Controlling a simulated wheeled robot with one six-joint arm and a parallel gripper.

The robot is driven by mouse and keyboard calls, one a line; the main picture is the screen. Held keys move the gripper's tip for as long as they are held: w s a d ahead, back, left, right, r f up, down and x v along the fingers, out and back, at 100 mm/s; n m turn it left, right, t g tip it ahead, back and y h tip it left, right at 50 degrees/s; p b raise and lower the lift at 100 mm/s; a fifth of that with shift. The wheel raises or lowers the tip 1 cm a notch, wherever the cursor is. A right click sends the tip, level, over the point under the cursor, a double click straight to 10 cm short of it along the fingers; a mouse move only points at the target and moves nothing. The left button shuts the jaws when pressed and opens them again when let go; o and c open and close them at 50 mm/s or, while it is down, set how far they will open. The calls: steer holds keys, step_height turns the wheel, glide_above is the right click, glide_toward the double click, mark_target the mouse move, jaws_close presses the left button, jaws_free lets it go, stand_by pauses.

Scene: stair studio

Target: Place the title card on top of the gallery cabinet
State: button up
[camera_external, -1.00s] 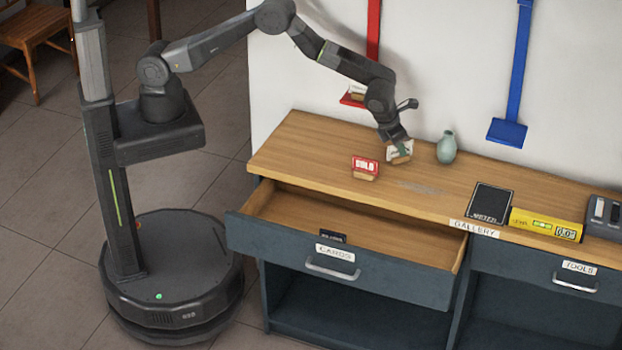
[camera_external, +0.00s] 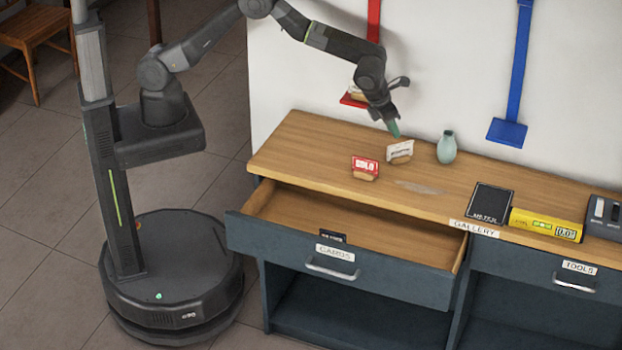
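A white card with dark print (camera_external: 401,149), likely the title card, stands upright in a small wooden base on the wooden top of the gallery cabinet (camera_external: 310,150). It is left of the green vase and behind the red SOLD card (camera_external: 365,165). My gripper (camera_external: 395,129) is just above and slightly left of the white card, apart from it, with green fingertips pointing down. The gripper looks empty, but the gap between its fingers cannot be made out at this angle.
A pale green vase (camera_external: 446,147) stands close right of the white card. The CARDS drawer (camera_external: 340,268) is open, with a small dark card inside its front. A black METER card (camera_external: 489,203) and a yellow level (camera_external: 545,224) lie to the right. Red (camera_external: 353,99) and blue (camera_external: 507,132) wall shelves are behind.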

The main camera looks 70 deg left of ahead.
steer(key=shift+v, duration=1.7)
steer(key=shift+o, duration=0.3)
